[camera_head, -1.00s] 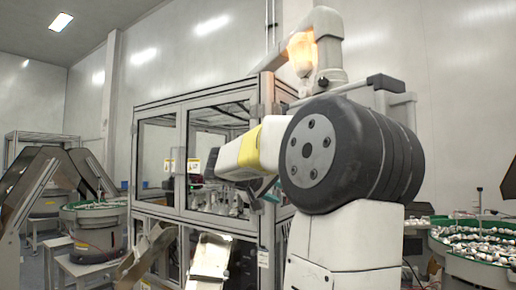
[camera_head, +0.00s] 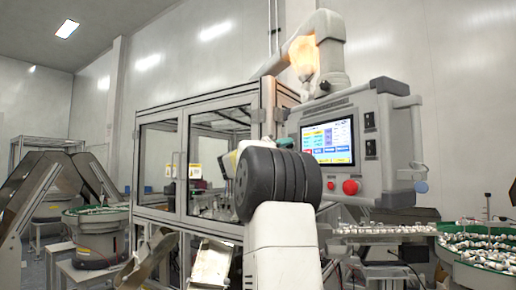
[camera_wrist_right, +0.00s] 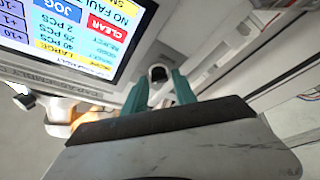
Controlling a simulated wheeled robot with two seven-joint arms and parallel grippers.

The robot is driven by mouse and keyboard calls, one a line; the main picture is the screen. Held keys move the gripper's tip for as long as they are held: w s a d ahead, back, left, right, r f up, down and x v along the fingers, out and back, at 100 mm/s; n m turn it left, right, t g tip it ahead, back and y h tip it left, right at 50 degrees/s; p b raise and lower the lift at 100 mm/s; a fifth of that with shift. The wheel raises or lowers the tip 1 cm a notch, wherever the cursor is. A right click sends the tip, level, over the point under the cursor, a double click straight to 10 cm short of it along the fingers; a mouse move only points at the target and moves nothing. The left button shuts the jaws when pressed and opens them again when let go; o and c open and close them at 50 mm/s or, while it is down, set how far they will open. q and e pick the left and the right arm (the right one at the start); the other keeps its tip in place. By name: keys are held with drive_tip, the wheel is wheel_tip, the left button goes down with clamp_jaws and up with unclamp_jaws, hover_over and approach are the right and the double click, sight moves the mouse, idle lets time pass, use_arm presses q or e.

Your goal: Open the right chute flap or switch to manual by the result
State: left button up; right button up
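The control panel (camera_head: 343,146) hangs at right with a lit screen (camera_head: 328,142), a red knob (camera_head: 332,185), a red button (camera_head: 350,187) and black switches (camera_head: 370,121). In the wrist view the screen (camera_wrist_right: 70,28) is upside down and shows LARGE, 40 PCS, JOG, CLEAR and part of NO FAULT. Two metal chutes stand low before the cabinet, the left one (camera_head: 149,262) and the right one (camera_head: 211,263). My right gripper (camera_wrist_right: 160,90) has teal fingers apart, beside the panel; a dark round thing shows beyond them. My left gripper is out of view.
The glazed cabinet (camera_head: 160,208) stands behind my right arm. Green-rimmed bowls of small parts stand at left (camera_head: 97,211) and right (camera_head: 480,242). The panel's support arm (camera_head: 328,40) rises above it.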

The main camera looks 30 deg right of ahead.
drive_tip(key=shift+w+d+r, duration=0.1)
drive_tip(key=shift+d+r, duration=0.05)
drive_tip(key=shift+d, duration=0.15)
clamp_jaws()
